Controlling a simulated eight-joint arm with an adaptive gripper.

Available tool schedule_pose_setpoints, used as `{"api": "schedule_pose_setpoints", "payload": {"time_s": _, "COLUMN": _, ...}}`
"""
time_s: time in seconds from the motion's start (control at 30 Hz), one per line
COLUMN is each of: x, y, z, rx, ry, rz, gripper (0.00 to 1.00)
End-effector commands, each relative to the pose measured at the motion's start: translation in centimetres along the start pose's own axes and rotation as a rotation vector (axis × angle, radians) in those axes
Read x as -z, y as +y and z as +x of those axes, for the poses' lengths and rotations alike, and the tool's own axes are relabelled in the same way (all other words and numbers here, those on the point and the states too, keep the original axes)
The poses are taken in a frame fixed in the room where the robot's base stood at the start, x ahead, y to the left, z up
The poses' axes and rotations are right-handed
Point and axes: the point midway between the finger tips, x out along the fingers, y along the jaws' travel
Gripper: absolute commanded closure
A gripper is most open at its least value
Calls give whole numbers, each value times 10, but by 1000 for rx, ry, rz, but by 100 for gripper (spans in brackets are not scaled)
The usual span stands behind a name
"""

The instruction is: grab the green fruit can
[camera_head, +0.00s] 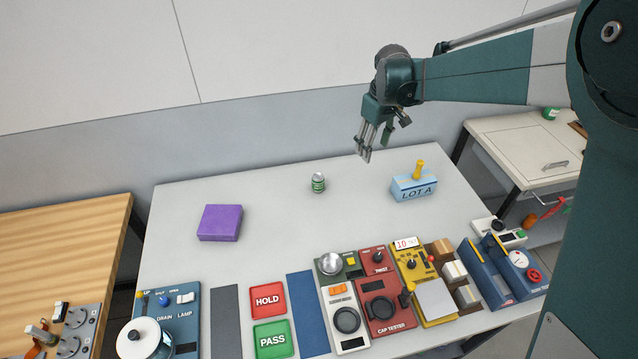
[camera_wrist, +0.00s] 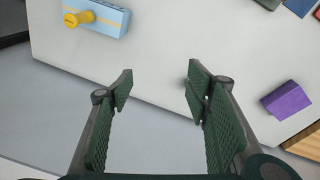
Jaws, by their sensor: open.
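The green fruit can (camera_head: 318,183) stands upright on the grey table (camera_head: 270,200), toward the back middle, in the head view. It has a green label and a silvery top. My gripper (camera_head: 366,153) is up above the back of the table, to the right of the can and clearly apart from it. In the wrist view my gripper (camera_wrist: 160,90) is open, with nothing between its two fingers. I cannot make out the can in the wrist view.
A blue LOT A box (camera_head: 414,186) with a yellow knob stands right of the can. A purple block (camera_head: 220,223) lies to its left. Panels, HOLD (camera_head: 268,300) and PASS pads and the cap tester (camera_head: 388,310) fill the front. The table around the can is clear.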

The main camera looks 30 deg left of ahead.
Motion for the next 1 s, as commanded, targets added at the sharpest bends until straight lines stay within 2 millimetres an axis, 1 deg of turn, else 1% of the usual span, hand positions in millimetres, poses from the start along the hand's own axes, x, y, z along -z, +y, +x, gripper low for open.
{"api": "schedule_pose_setpoints", "payload": {"time_s": 0.03, "x": 12, "y": -5, "z": 10, "rx": 5, "ry": -5, "rz": -21, "gripper": 52}}
{"api": "schedule_pose_setpoints", "payload": {"time_s": 0.1, "x": 25, "y": -12, "z": 23, "rx": 13, "ry": -13, "rz": -48, "gripper": 52}}
{"api": "schedule_pose_setpoints", "payload": {"time_s": 0.37, "x": 72, "y": -42, "z": 73, "rx": 41, "ry": -45, "rz": -150, "gripper": 52}}
{"api": "schedule_pose_setpoints", "payload": {"time_s": 0.6, "x": 111, "y": -76, "z": 123, "rx": 67, "ry": -73, "rz": -243, "gripper": 52}}
{"api": "schedule_pose_setpoints", "payload": {"time_s": 0.8, "x": 134, "y": -102, "z": 158, "rx": 85, "ry": -93, "rz": -309, "gripper": 52}}
{"api": "schedule_pose_setpoints", "payload": {"time_s": 0.9, "x": 141, "y": -110, "z": 170, "rx": 91, "ry": -99, "rz": -329, "gripper": 52}}
{"api": "schedule_pose_setpoints", "payload": {"time_s": 1.0, "x": 145, "y": -115, "z": 176, "rx": 94, "ry": -103, "rz": -343, "gripper": 52}}
